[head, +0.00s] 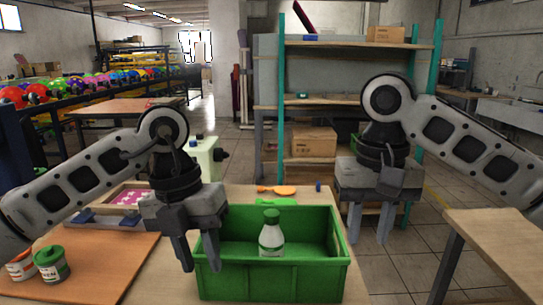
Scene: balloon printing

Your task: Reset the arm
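My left gripper (185,254) hangs pointing down at the left end of the green crate. Its two fingers are apart with nothing visible between them. My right gripper (368,229) hangs pointing down, to the right of the crate and apart from it. Its fingers are also apart and empty. Both arms are bent and raised, coming in from the sides.
A green crate (272,280) on the table (387,290) holds a white bottle (271,236) standing upright. Two small cans (52,265) stand at the left on a brown board (105,260). A framed pink screen (133,197) and a pale green container (204,158) lie behind. Another table (500,245) is at right.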

